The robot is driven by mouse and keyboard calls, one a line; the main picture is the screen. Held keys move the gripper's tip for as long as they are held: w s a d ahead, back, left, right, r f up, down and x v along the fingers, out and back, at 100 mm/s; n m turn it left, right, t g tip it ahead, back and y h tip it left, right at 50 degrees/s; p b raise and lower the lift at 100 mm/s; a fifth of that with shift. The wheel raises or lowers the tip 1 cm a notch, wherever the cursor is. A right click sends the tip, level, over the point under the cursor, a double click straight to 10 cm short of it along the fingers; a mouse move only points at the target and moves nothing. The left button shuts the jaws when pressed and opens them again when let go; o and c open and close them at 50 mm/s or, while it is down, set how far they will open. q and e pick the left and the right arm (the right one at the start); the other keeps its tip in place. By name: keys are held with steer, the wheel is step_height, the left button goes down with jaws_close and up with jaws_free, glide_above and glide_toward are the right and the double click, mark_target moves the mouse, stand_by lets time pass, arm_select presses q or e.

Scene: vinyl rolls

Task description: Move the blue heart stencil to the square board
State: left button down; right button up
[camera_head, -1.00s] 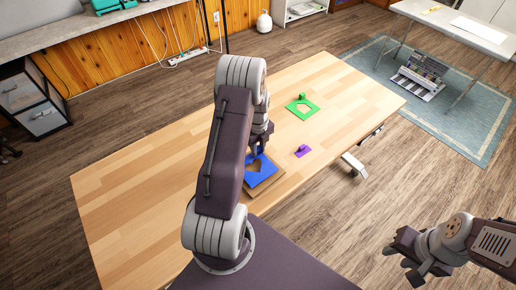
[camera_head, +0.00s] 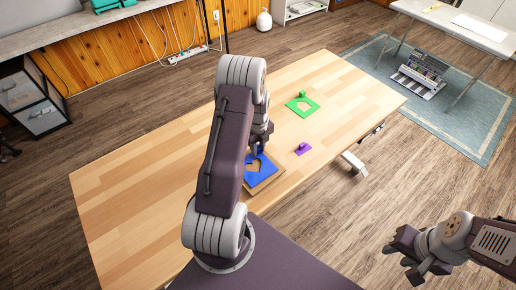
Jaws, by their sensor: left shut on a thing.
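The blue heart stencil (camera_head: 263,168) is a flat blue piece with a heart-shaped cutout. It lies over the square board (camera_head: 265,187), whose brown edge shows along the stencil's near and right sides. My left gripper (camera_head: 256,150) is at the stencil's far edge, shut on it; its fingertips are small and partly hidden by my arm. The left part of the stencil is hidden behind my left arm. My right gripper (camera_head: 404,262) hangs over the floor at the lower right, away from the table, with its fingers apart and empty.
A green stencil (camera_head: 302,113) with a cutout and a knob lies farther back on the wooden table (camera_head: 130,210). A small purple piece (camera_head: 303,149) lies right of the blue stencil near the table's right edge. The left half of the table is clear.

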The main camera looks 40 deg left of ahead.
arm_select(q)
steer(key=shift+f, duration=0.15)
steer(key=c, duration=1.1)
jaws_free()
steer(key=shift+o, duration=0.2)
steer(key=o, duration=1.1)
steer(key=shift+c, duration=0.2)
steer(key=shift+r+p, duration=3.8)
steer(key=shift+r, duration=0.75)
